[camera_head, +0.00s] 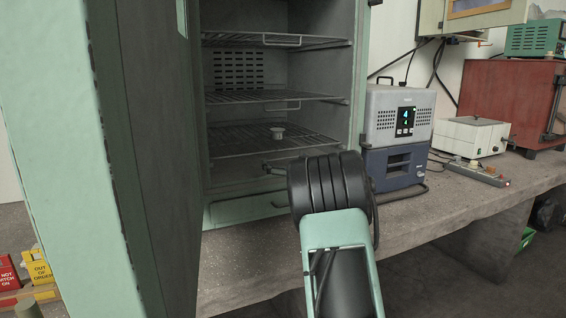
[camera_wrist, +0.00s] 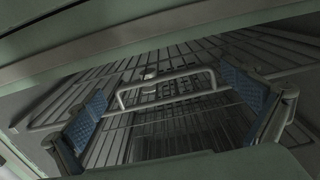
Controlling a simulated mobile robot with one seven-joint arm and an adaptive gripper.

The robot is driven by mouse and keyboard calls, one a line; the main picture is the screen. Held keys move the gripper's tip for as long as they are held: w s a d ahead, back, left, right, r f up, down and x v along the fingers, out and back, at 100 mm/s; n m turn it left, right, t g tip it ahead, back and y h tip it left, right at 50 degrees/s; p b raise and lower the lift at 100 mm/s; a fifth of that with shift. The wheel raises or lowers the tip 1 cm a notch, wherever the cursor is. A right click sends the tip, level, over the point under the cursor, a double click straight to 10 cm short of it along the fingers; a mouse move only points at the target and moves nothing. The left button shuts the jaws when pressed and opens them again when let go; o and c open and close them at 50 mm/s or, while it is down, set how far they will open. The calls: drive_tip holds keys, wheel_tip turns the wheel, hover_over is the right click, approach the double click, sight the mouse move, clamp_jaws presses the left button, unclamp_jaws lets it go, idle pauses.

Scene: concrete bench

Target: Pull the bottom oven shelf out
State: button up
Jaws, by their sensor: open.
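The oven (camera_head: 330,75) stands open with three wire shelves inside. The bottom oven shelf (camera_head: 235,143) is the lowest rack and appears to sit pushed in; a small pale object (camera_head: 277,132) stands on it. In the wrist view a rack (camera_wrist: 110,140) with a wire handle (camera_wrist: 165,84) fills the picture; the handle lies across the gap between my fingers. My gripper (camera_wrist: 165,103) is open, with one blue pad on either side of the handle. In the head view my wrist hides most of the gripper and the bottom shelf's front right edge.
The open oven door (camera_head: 150,130) stands on the left. The middle shelf (camera_head: 270,97) and top shelf (camera_head: 275,40) are above. A grey and blue device (camera_head: 398,135) stands close on the right of the oven, with a white box (camera_head: 470,137) and a red unit (camera_head: 510,100) beyond.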

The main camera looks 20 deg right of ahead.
drive_tip(key=shift+w, duration=0.9)
drive_tip(key=shift+c, duration=0.4)
drive_tip(key=c, duration=1.4)
drive_tip(key=shift+o, duration=0.2)
drive_tip(key=shift+s, duration=0.1)
